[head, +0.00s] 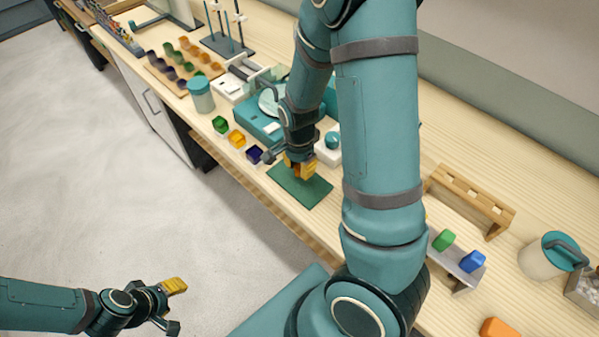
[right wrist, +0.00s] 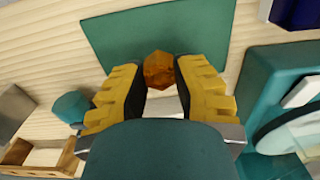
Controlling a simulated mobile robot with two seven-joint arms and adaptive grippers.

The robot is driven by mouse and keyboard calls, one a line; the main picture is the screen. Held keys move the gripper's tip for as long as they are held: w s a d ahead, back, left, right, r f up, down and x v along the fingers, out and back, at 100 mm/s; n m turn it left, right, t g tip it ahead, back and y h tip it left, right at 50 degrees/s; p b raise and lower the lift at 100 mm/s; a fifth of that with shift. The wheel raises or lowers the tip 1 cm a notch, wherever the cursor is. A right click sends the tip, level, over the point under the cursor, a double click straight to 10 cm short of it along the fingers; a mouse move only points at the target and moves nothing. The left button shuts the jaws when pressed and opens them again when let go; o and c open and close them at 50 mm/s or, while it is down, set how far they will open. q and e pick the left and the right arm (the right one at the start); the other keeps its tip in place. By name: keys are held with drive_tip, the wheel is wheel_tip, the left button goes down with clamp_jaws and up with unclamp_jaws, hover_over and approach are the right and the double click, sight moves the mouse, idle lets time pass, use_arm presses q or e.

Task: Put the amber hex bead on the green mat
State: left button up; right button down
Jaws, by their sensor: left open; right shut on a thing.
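The amber hex bead (right wrist: 158,70) shows in the right wrist view between the yellow fingertips of my right gripper (right wrist: 160,84), which is shut on it. The mat also fills the upper middle of the right wrist view (right wrist: 110,40) behind the bead. I cannot tell whether the bead touches the mat. My left gripper (head: 176,306) is open and empty over the floor, away from the bench.
Green, orange and dark purple cups (head: 237,139) stand left of the mat. A teal device (head: 258,124) is just behind it. To the right are a wooden rack (head: 470,196), a grey stand (head: 455,262) with coloured blocks, and a lidded jar (head: 540,262).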

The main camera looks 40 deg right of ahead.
wheel_tip(320, 180, down, 3)
drive_tip(key=shift+w+r, duration=0.1)
drive_tip(key=shift+r, duration=0.1)
drive_tip(key=shift+b, duration=0.3)
drive_tip(key=c, duration=0.8)
unclamp_jaws()
